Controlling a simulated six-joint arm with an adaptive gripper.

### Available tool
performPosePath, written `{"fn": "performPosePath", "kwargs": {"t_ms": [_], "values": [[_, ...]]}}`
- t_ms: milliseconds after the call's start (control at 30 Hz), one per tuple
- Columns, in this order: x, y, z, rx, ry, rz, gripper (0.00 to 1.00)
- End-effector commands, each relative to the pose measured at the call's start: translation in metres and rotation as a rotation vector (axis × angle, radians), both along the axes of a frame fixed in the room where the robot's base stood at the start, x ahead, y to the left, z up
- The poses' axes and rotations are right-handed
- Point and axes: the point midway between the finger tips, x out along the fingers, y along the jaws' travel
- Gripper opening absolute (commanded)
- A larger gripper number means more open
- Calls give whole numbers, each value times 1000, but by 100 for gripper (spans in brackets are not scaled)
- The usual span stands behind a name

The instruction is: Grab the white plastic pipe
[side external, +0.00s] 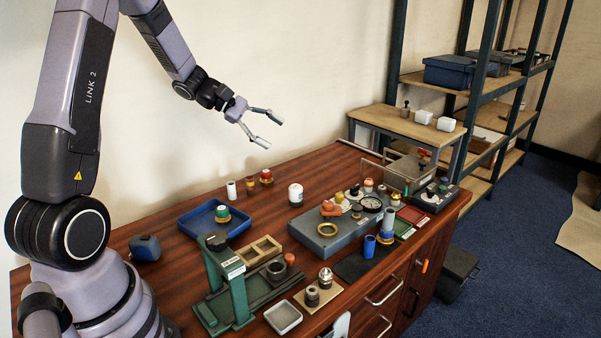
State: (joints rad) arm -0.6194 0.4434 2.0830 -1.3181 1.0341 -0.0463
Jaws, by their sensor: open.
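A short white cylinder (231,190) that looks like the white plastic pipe stands upright on the wooden bench, behind the blue tray. My gripper (273,133) is open and empty. It hangs in the air above the back of the bench, higher than the white cylinder and to its right in the picture. Its fingers point down and to the right, and nothing is between them. They are clear of every object.
A white jar (295,194) and small coloured fittings (266,176) stand near the cylinder. The blue tray (187,229) lies in front of it. A green press frame (237,290) and a grey box (318,245) with parts on top stand nearer the front.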

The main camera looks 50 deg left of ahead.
Motion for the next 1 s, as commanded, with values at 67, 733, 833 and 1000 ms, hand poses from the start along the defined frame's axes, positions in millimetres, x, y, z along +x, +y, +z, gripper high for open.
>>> {"fn": "performPosePath", "kwargs": {"t_ms": [67,733,833,1000], "values": [[20,50,-38,-145,29,206,59],[-18,278,-266,-667,38,1229,59],[-10,278,-269,-668,40,1227,59],[17,281,-280,-666,41,1224,59]]}}
